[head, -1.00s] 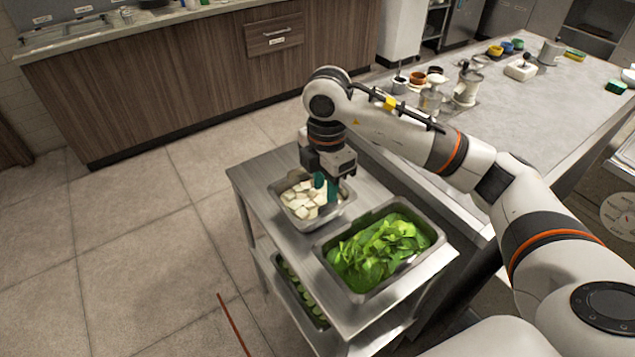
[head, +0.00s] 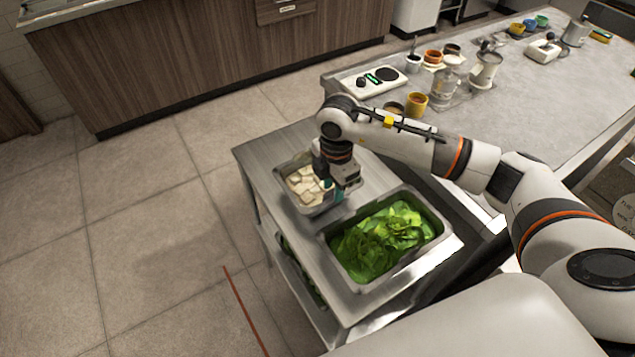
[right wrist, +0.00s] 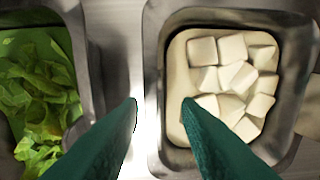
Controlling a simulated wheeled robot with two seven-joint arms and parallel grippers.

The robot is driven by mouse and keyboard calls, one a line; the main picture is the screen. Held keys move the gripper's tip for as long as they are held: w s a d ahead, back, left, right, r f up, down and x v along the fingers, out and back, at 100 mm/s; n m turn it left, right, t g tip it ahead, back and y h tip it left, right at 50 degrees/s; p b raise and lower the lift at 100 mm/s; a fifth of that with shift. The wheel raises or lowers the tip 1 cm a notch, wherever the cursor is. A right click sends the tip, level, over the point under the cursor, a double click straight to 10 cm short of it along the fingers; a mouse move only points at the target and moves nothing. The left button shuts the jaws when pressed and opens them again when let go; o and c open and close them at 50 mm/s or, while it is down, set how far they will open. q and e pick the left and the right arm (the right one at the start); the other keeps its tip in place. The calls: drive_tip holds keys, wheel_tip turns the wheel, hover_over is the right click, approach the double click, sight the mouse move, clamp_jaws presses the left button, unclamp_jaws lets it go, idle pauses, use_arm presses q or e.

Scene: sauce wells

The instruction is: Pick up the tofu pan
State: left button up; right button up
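The tofu pan (head: 288,196) is a small steel pan of white tofu cubes (head: 304,186) on the far part of the steel cart's top. My right gripper (head: 337,190) points down at the pan's right side, and its body hides that rim in the head view. In the right wrist view, the green fingers (right wrist: 160,104) are apart with nothing between their tips but the near pan wall (right wrist: 152,70) below. One fingertip lies over the pan's inside, the other over the outside. I cannot tell how deep they reach. My left gripper is out of view.
A larger pan of green leaves (head: 442,222) stands beside the tofu pan on the cart (head: 262,153). A grey counter (head: 540,120) with a scale (head: 374,80), jars and small cups runs along the right. Open floor lies to the left.

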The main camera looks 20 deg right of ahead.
drive_tip(key=shift+f, duration=1.1)
clamp_jaws()
idle(0.6)
